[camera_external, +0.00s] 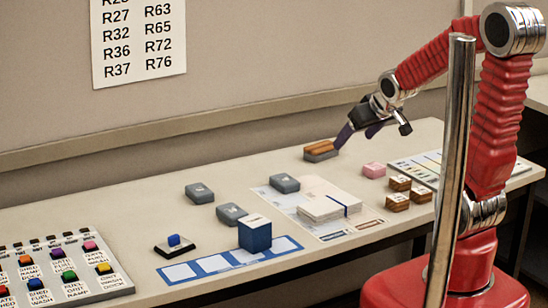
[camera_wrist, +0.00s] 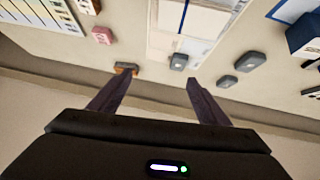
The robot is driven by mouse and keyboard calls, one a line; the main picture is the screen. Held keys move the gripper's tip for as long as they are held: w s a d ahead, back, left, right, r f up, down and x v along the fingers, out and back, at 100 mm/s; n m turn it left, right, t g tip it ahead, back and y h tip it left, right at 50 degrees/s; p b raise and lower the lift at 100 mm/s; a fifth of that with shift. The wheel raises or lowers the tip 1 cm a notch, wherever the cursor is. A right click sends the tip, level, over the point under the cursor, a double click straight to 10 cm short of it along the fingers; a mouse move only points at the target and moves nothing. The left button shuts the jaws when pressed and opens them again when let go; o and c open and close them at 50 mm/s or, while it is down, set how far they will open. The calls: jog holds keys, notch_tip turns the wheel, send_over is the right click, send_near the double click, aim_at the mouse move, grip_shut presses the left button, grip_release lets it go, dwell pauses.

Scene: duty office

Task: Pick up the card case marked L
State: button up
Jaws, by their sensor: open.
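Several small dark grey cases lie on the table. In the external view one is at the left (camera_external: 199,193), one near the blue box (camera_external: 231,214) and one by the paper stack (camera_external: 284,183). Pale marks show on top, but I cannot read which is L. Another grey piece with a brown top (camera_external: 321,150) lies near the back edge. My gripper (camera_external: 358,138) is open and empty, near and above this brown-topped piece. The wrist view shows the open jaws (camera_wrist: 158,82), the brown-topped piece (camera_wrist: 126,68) by the left finger and grey cases (camera_wrist: 179,62) ahead.
A white paper stack (camera_external: 324,203), a blue box (camera_external: 255,235) and a blue-buttoned block (camera_external: 174,245) stand mid-table. A pink block (camera_external: 374,170) and several brown blocks (camera_external: 397,202) lie right. A button panel (camera_external: 60,270) fills the front left. The back left is clear.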

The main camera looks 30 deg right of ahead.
jog(key=w+a+f+n+t+y, duration=0.1)
jog(key=w+a+f+t+y, duration=0.2)
jog(key=w+f, duration=0.8)
jog(key=shift+a+f+n, duration=0.3)
jog(key=shift+a+f, duration=0.15)
jog(key=shift+f, duration=0.15)
send_near(286, 180)
jog(key=shift+x, duration=1.8)
jog(key=shift+a, duration=0.1)
jog(key=shift+x, duration=2.6)
